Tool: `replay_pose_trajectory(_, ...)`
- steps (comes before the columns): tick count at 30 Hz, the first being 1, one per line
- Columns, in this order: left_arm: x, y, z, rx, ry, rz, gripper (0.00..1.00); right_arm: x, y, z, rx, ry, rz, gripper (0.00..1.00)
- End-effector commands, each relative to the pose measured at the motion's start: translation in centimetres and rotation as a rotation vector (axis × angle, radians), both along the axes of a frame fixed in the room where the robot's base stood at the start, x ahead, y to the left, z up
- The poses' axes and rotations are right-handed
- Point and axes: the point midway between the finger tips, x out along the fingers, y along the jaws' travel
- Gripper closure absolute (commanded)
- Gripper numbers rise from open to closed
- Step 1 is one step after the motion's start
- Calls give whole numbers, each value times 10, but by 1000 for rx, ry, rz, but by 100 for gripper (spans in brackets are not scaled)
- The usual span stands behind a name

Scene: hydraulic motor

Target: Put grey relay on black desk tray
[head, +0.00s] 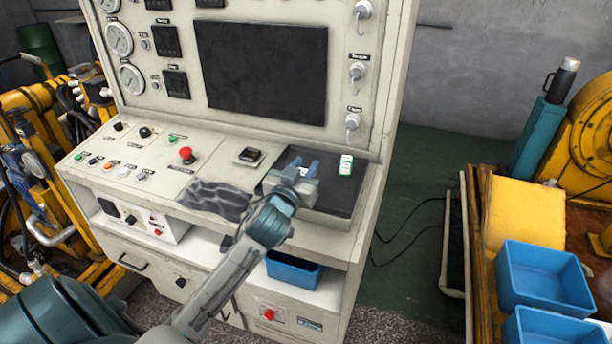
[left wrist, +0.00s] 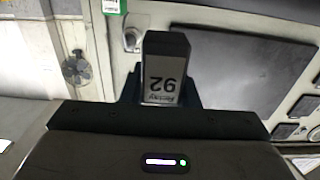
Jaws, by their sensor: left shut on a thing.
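The grey relay (left wrist: 165,72) is a dark grey block with a light label reading "92", upside down in the left wrist view. My left gripper (head: 303,169) is shut on it, with a blue finger on each side. In the head view the gripper is over the left part of the black desk tray (head: 335,201), on the right of the console's sloping desk. The gripper mostly hides the relay there, and I cannot tell whether the relay touches the tray. My right gripper is not in view.
A green and white box (head: 346,165) stands on the tray, right of my left gripper. A grey crumpled cloth (head: 215,197) lies left of the tray. A red button (head: 187,154) sticks up further left. The console screen (head: 262,70) rises behind. Blue bins (head: 543,275) stand at the right.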

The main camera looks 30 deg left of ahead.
Motion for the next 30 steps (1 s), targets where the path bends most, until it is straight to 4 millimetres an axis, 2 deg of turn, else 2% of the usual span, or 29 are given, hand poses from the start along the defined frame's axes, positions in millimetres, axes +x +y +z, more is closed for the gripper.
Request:
replay_pose_trajectory(2, 7, -3, 1, -5, -1, 0, 95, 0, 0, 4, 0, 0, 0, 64)
replay_pose_trajectory(6, 6, -2, -23, -2, 5, 0, 95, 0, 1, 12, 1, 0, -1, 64)
replay_pose_trajectory(9, 6, -2, -33, -2, 3, 0, 95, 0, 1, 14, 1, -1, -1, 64)
replay_pose_trajectory(20, 6, -2, -39, -1, -1, -1, 95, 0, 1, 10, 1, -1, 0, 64)
replay_pose_trajectory(21, 6, -2, -39, -1, 0, -1, 70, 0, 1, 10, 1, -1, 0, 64)
replay_pose_trajectory(24, 5, -2, -38, -1, 0, -1, 51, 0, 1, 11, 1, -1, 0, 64)
replay_pose_trajectory(30, 5, -2, -38, -1, 0, 0, 51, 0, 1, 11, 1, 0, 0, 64)
